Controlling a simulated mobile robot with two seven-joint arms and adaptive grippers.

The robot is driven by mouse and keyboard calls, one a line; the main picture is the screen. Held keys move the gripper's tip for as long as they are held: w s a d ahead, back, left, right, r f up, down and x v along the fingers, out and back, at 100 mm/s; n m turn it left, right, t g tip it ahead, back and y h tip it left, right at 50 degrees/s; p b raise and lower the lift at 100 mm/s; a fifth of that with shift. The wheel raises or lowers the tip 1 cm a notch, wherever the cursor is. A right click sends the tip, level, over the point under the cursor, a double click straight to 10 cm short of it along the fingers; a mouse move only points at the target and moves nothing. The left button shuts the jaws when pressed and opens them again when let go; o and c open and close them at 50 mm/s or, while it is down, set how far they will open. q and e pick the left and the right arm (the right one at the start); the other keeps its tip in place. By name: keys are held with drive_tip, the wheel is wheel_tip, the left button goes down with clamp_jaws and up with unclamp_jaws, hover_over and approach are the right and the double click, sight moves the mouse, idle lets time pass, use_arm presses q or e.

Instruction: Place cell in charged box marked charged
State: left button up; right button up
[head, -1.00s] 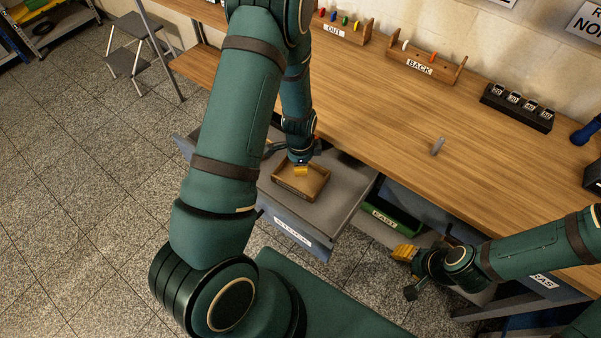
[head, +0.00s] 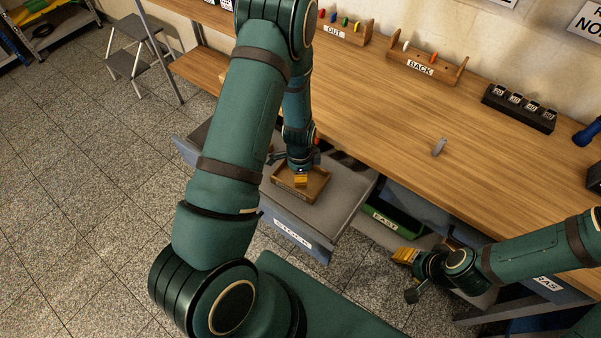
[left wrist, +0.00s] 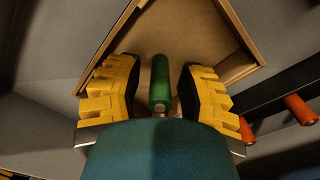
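A green cell (left wrist: 160,84) with a pale metal end shows in the left wrist view, lying between the yellow fingers of my left gripper (left wrist: 158,88). The fingers are apart, with a gap on each side of the cell. A shallow wooden box (head: 321,191) is in the open drawer marked STOCK; its floor (left wrist: 200,30) lies beyond the cell. In the head view my left gripper (head: 301,181) is over this box, and the cell is hidden there. My right gripper (head: 404,256) is by the drawers at lower right; its finger opening is unclear. I cannot read a "charged" mark.
Orange cells (left wrist: 300,108) sit in a dark holder beside the box. A small grey cylinder (head: 439,147) stands on the bench. Racks marked OUT (head: 336,31) and BACK (head: 421,68), and a black charger-like block (head: 518,108), line the back. A green tray (head: 393,218) is under the bench.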

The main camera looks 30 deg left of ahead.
use_arm(q)
drive_tip(key=shift+r, duration=0.1)
drive_tip(key=shift+r, duration=0.2)
wheel_tip(320, 180, up, 12)
drive_tip(key=p, duration=0.3)
drive_tip(key=shift+a+f, duration=0.1)
